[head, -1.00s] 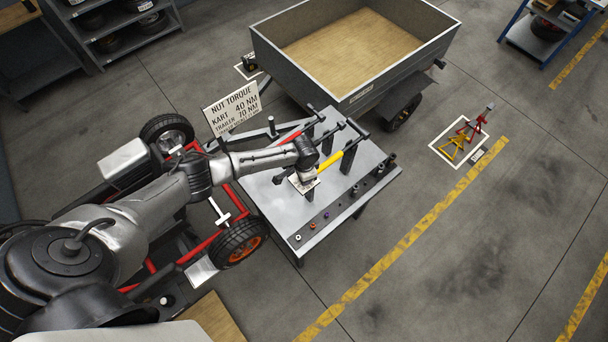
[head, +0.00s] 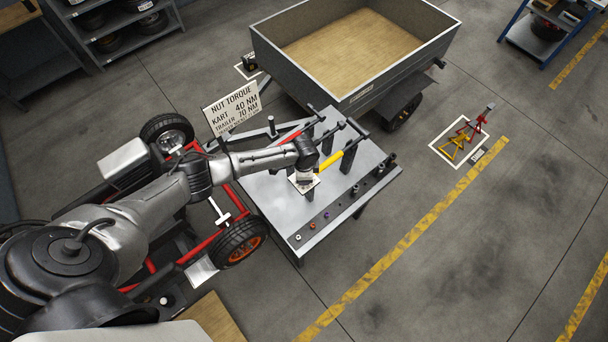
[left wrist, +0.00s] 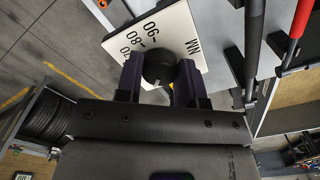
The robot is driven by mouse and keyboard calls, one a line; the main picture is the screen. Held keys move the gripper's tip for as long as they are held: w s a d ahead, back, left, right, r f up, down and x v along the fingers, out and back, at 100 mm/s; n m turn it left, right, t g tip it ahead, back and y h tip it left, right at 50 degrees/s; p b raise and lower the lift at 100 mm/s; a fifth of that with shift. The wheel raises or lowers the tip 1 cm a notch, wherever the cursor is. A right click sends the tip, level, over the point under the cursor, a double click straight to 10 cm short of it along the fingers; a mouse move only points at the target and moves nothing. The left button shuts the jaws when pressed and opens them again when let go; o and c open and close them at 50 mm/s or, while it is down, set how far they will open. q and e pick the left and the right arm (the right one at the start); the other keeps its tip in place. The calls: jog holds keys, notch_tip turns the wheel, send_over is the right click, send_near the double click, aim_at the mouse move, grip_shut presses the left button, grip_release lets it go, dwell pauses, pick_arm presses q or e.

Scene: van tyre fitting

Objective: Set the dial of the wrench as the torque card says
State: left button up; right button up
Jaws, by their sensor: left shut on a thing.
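The torque card (head: 232,108) reads kart 40 NM and trailer 70 NM. The wrench with a yellow handle (head: 332,160) lies on the grey table. Its white dial plate (head: 305,186) is at the near end, partly under my left gripper (head: 304,176). In the left wrist view, my left gripper (left wrist: 160,82) is shut on the black dial knob (left wrist: 158,66), one finger on each side. The dial plate (left wrist: 178,32) shows rotated numbers and NM behind it. The fingers cover part of the scale, and I cannot tell the setting. My right gripper is not in view.
The grey table (head: 265,195) also carries a red-handled tool (head: 292,136) and a row of sockets and nuts along its right edge. The kart (head: 205,245) stands left of it, the trailer (head: 355,50) behind. Open floor lies to the right.

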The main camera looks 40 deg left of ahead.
pick_arm(q)
jog(key=o, duration=0.9)
jog(key=shift+r, duration=0.1)
jog(key=shift+r+b, duration=0.75)
jog(key=shift+r, duration=6.1)
